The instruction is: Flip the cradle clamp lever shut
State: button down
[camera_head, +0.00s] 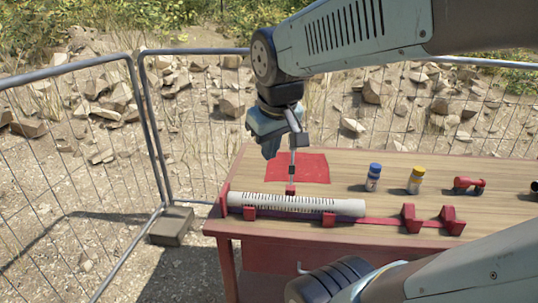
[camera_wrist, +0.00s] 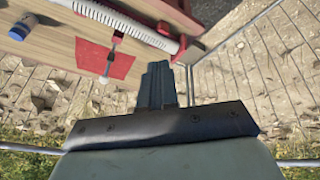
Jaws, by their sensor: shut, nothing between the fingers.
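A pale slotted tube (camera_head: 295,206) lies along the front left of the table in a red cradle (camera_head: 249,213); it also shows in the wrist view (camera_wrist: 110,17). A thin grey clamp lever (camera_head: 292,170) stands up from a small red block behind the tube. In the wrist view the lever (camera_wrist: 111,55) reaches out over the red mat, its red part (camera_wrist: 118,38) near the tube. My gripper (camera_head: 269,153) is shut and empty, above the table's back edge, left of the lever. In the wrist view its fingers (camera_wrist: 158,72) are together and apart from the lever.
A red mat (camera_head: 310,168) lies behind the lever. A blue-capped bottle (camera_head: 373,178), a yellow-capped bottle (camera_head: 416,181) and a red fitting (camera_head: 468,185) stand to the right. Two empty red brackets (camera_head: 450,221) are at the front right. A wire fence (camera_head: 195,120) runs behind.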

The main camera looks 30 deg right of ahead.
jog(key=s, duration=0.1)
jog(key=s+a+m, duration=0.1)
jog(key=s+r+t, duration=0.1)
jog(key=shift+s+a+y, duration=0.1)
jog(key=shift+a+y, duration=0.05)
jog(key=shift+y, duration=0.25)
jog(key=shift+a, duration=0.1)
